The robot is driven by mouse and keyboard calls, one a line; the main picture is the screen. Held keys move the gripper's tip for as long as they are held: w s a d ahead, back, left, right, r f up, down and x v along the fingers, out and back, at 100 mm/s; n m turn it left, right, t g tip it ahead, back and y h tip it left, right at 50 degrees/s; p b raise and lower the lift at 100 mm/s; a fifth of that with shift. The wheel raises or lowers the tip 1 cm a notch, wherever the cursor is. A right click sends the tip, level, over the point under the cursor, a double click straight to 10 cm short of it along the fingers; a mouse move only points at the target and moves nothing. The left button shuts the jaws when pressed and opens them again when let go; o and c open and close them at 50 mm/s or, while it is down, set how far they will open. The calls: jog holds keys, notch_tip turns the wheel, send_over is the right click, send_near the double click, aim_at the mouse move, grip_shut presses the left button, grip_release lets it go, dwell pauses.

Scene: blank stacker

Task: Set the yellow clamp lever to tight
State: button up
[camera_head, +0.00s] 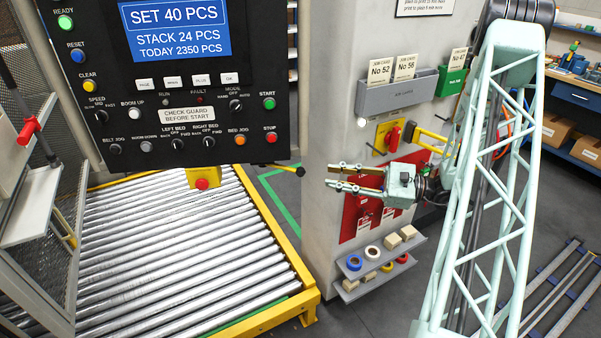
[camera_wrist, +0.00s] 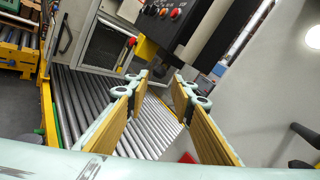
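A yellow bar-shaped handle (camera_head: 431,136) shows on the side of the grey pillar, partly behind my arm. I cannot tell whether it is the clamp lever or how it is set. No lever marked tight can be read in either view. My gripper (camera_head: 330,176) is open and empty, in front of the pillar and to the left of and below the yellow handle. In the wrist view my gripper (camera_wrist: 163,80) shows its two padded fingers apart, with rollers behind them.
A control panel (camera_head: 190,100) hangs at the upper left above a roller bed (camera_head: 170,250). A red-handled lever (camera_head: 30,130) stands at far left. A red rotary switch (camera_head: 393,139) and a small shelf (camera_head: 378,276) with tape rolls and blocks are on the pillar near my gripper.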

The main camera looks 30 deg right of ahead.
aim_at(300, 171)
jog(key=shift+b+x, duration=0.7)
jog(key=shift+x, duration=4.95)
jog(key=shift+f, duration=0.1)
grip_shut()
